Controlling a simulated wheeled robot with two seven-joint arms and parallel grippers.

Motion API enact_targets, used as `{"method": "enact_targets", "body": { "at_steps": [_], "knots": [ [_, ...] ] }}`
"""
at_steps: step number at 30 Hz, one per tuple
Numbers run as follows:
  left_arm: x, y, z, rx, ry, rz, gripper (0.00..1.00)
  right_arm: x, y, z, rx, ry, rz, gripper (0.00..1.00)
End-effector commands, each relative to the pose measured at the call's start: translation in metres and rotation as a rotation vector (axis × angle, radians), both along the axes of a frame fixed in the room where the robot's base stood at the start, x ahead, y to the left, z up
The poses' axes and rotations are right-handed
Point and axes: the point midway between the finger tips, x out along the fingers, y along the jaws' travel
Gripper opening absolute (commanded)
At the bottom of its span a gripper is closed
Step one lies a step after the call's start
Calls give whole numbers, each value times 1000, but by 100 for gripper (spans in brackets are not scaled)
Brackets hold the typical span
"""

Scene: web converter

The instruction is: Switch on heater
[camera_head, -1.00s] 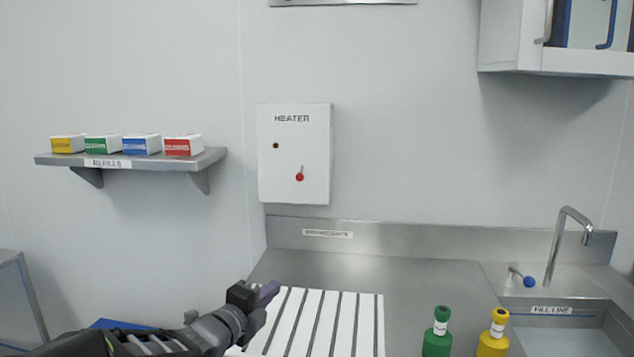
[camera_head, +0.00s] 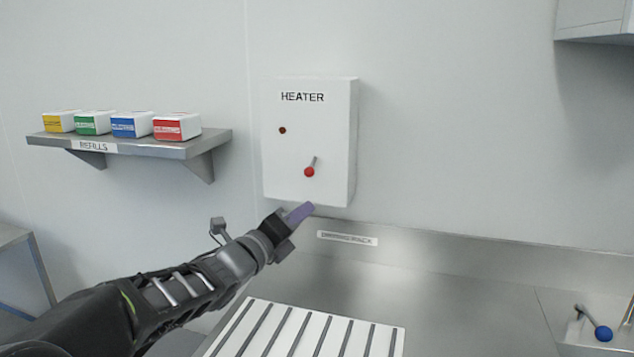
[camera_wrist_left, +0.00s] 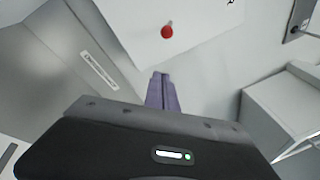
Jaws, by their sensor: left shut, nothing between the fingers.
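The white heater box (camera_head: 330,140) is mounted on the wall, marked HEATER. A dark reddish lamp (camera_head: 282,130) sits on its front, and below it to the right is a lever (camera_head: 309,171) with a red knob hanging down. My left gripper (camera_head: 309,207) is shut and empty, just below the box's lower edge and below the knob, apart from it. In the left wrist view the purple fingertips (camera_wrist_left: 160,76) are together, with the red knob (camera_wrist_left: 167,31) ahead of them on the white box (camera_wrist_left: 190,20). My right gripper is not in view.
A shelf (camera_head: 205,143) marked REFILLS holds several coloured boxes left of the heater. A white slatted drying rack (camera_head: 310,335) lies on the steel counter (camera_head: 450,300) below. A blue-knobbed tap lever (camera_head: 603,333) is at the lower right. The wall around the heater is clear.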

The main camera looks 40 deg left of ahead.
Motion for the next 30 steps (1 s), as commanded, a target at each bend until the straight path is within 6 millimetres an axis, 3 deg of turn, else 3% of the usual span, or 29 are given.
{"method": "enact_targets", "body": {
  "at_steps": [5,11,24,30],
  "knots": [
    [3,0,0,-2,1,0,0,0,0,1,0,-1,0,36],
    [20,1,2,-2,2,-1,0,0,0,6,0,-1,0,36],
    [104,5,10,-4,2,-2,0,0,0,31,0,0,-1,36],
    [87,29,29,0,0,1,0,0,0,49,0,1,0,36]
  ]
}}
